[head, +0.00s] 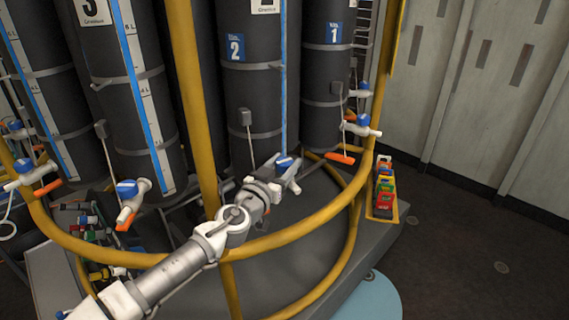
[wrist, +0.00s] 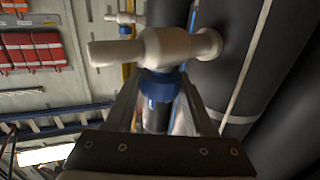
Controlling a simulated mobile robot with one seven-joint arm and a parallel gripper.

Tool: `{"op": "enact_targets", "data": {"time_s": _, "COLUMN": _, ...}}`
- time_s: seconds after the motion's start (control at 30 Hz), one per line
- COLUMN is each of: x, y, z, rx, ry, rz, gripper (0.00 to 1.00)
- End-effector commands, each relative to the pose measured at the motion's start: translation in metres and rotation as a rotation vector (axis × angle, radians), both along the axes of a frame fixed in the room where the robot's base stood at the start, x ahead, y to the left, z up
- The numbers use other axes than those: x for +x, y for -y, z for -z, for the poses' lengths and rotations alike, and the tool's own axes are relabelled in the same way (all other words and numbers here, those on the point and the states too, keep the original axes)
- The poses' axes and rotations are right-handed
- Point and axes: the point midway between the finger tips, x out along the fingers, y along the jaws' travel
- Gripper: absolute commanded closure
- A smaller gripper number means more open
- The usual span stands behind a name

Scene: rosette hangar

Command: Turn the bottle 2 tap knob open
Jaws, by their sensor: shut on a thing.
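Bottle 2 (head: 262,80) is the dark upright cylinder with the blue 2 label in the head view. Its tap (head: 292,180) is white with a blue knob (head: 284,161), and sits at the end of my arm. My gripper (head: 279,167) reaches it over the yellow rail. In the wrist view the white tap body (wrist: 166,46) lies across the picture, and the blue knob (wrist: 160,84) is between my two fingers (wrist: 162,92). The fingers are shut on the knob, one on each side. The gripper partly hides the tap in the head view.
A yellow ring rail (head: 296,228) and a yellow post (head: 197,100) stand close to my arm. Other white taps with blue knobs and orange pieces are at bottle 1 (head: 321,85) and bottle 3 (head: 120,85). Several coloured boxes (head: 383,190) sit at the right.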

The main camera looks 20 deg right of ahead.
Motion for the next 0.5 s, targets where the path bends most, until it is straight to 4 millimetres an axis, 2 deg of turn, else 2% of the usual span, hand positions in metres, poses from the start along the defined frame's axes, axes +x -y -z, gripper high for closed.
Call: {"op": "enact_targets", "data": {"time_s": 0.5, "x": -0.0013, "y": 0.0019, "z": -0.0013, "rx": 0.005, "ry": 0.002, "rz": -0.206, "gripper": 1.0}}
